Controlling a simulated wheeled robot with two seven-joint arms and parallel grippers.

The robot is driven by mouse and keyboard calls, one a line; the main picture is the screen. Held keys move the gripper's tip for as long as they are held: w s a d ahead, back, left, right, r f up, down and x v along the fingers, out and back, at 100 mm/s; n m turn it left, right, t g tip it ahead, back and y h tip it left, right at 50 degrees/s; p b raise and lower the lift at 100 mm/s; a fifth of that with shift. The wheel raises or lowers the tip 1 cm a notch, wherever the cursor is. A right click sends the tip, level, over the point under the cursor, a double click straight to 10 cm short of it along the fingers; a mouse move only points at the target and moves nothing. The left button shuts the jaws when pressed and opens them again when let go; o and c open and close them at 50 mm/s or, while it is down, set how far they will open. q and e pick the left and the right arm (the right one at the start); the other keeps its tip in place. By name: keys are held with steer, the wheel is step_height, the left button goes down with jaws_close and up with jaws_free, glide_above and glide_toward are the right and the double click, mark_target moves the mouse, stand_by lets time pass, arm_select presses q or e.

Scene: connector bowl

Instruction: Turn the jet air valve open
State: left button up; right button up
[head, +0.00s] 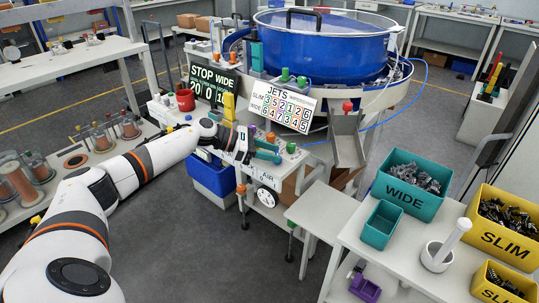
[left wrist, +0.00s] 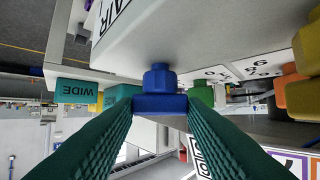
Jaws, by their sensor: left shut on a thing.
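My left gripper (head: 268,152) reaches in from the left to the front of the bowl machine, beside the panel marked AIR (head: 266,177). In the left wrist view its two green fingers (left wrist: 160,112) are shut on a blue handle (left wrist: 160,102) with a blue knob above it, close to the AIR panel (left wrist: 112,18). This looks like the jet air valve. Its turn angle is hard to tell. In the head view the handle is mostly hidden by the gripper. My right gripper is not in view.
The blue bowl (head: 320,50) stands behind, with the JETS board (head: 280,105) and a SLIM/WIDE number sign in front. A metal chute (head: 348,145) is at the right. A teal WIDE bin (head: 410,190) and yellow SLIM bin (head: 505,240) sit on the right table. A green part (left wrist: 203,97) is close beside the handle.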

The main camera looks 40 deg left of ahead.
arm_select(q)
steer(key=shift+r, duration=0.1)
steer(key=o, duration=1)
steer(key=shift+w, duration=0.1)
steer(key=shift+a, duration=0.1)
steer(key=b+v, duration=0.2)
steer(key=v, duration=0.9)
steer(key=shift+s+a, duration=0.3)
steer(key=shift+r, duration=0.1)
